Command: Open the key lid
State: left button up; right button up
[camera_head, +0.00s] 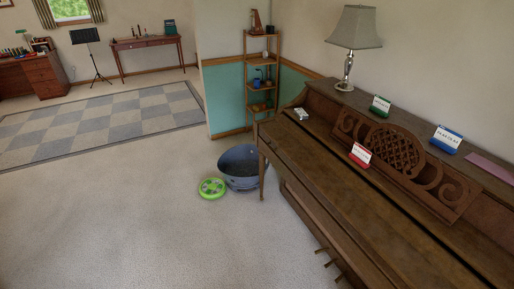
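The upright piano (300,190) stands on the right side of the head view, running from the middle toward the lower right corner. It is brown wood with a carved, latticed music rest (396,152). Its key lid (345,181) lies flat and shut in front of the music rest. No keys show. A dark line runs along the lid's length toward the back. Neither of my grippers is in view.
A lamp (355,32) and several small cards, such as the red one (361,154), stand on the piano. A small white item (301,113) lies at its far end. A blue-grey tub (240,168) and green disc (212,188) are on the floor. The carpet at left is clear.

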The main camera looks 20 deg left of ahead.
aim_at(407, 256)
jog(key=u, duration=0.8)
jog(key=i, duration=1.4)
jog(key=z, duration=0.6)
jog(key=i, duration=0.45)
jog(key=z, duration=0.5)
